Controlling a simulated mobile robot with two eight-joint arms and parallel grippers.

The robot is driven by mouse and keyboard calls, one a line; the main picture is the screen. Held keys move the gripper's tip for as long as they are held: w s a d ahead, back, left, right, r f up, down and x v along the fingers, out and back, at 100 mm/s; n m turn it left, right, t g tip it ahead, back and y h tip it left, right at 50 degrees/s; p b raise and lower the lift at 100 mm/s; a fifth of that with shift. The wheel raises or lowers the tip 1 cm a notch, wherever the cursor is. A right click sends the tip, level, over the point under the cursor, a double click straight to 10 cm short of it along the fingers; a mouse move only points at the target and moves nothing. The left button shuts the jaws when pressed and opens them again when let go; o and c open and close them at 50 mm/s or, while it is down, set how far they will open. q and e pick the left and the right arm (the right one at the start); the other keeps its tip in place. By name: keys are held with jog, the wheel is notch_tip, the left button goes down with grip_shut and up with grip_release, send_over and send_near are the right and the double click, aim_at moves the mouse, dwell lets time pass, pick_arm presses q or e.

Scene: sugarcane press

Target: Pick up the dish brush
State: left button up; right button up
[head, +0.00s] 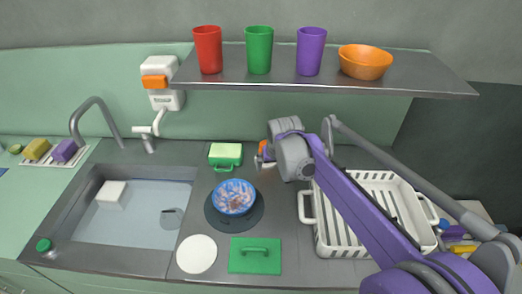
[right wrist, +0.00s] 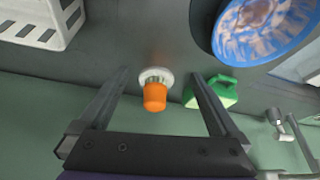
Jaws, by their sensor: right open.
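The dish brush (right wrist: 155,95) appears to be the short item with an orange knob and a pale round base, standing on the grey counter in the right wrist view. In the head view only a bit of orange (head: 262,147) shows beside my right gripper, and the rest is hidden by the wrist. My right gripper (right wrist: 160,76) is open, with one finger on each side of the brush and visible gaps to both. I cannot tell how far the fingertips are above the counter. My left gripper is not in view.
A green holder (head: 225,155) and a blue patterned bowl (head: 234,196) stand left of the gripper. A white dish rack (head: 329,240) stands right, under my arm. A shelf (head: 300,82) with cups overhangs the back. A white disc (head: 196,254) and green lid (head: 254,262) lie in front.

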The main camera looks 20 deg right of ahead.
aim_at(266, 143)
jog(key=w+d, duration=0.1)
jog(key=w, duration=0.3)
jog(key=w+d, duration=0.1)
jog(key=w, duration=0.3)
jog(key=w+d, duration=0.1)
jog(key=w, duration=0.2)
jog(key=shift+w+d+p, duration=0.15)
jog(key=shift+w+p, duration=0.15)
jog(key=shift+w, duration=0.1)
jog(key=x, duration=0.5)
grip_shut()
jog(key=shift+r, duration=0.65)
notch_tip(266, 143, up, 2)
jog(key=shift+r, duration=0.25)
jog(key=s+a, duration=0.2)
jog(key=s, duration=0.6)
jog(key=s+a, duration=0.2)
jog(key=s, duration=0.7)
jog(key=shift+s+a+f+b, duration=0.15)
jog(key=shift+s+a+b, duration=0.1)
jog(key=shift+b, duration=0.1)
